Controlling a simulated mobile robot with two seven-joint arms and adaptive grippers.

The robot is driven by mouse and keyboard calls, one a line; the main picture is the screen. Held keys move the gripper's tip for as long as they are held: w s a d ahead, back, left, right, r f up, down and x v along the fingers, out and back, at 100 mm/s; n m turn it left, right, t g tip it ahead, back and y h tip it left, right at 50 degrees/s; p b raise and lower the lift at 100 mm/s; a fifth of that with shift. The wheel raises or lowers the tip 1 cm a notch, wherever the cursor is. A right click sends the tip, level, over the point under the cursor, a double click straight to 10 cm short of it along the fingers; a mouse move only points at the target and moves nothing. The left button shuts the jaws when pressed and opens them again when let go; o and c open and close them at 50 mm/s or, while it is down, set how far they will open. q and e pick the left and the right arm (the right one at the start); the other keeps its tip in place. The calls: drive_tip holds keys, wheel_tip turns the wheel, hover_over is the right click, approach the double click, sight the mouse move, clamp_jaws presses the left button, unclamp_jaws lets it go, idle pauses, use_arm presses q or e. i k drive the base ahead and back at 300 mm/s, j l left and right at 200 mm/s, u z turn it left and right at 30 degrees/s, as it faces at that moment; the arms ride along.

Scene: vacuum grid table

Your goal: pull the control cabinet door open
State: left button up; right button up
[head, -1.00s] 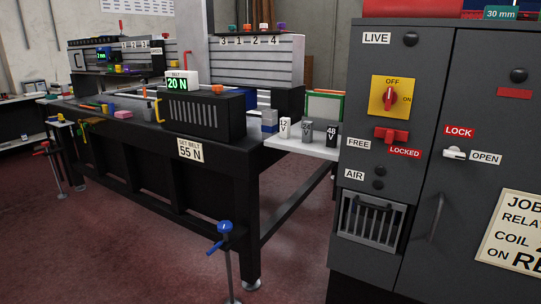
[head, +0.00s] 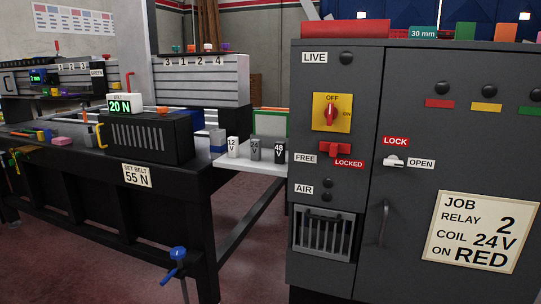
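The dark grey control cabinet (head: 330,250) stands on the right in the head view. Its door (head: 400,270) is shut flush with the front. A dark vertical bar handle (head: 384,222) sits near the door's left edge. Above it a white latch lever (head: 393,161) lies between a red LOCK label (head: 395,141) and a white OPEN label (head: 421,163). On the left panel a red rotary switch (head: 331,112) sits on a yellow plate, and a red catch (head: 334,149) is between the FREE and LOCKED labels. Neither of my grippers is in view.
A job sign (head: 484,226) is on the door. A black workbench (head: 160,205) stands at the left, with a white shelf (head: 252,164) bearing 12 V, 24 V and 48 V blocks beside the cabinet. A blue-handled clamp (head: 178,254) stands before the bench. Red floor is clear in front.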

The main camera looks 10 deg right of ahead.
sight(460, 222)
drive_tip(key=z, duration=1.6)
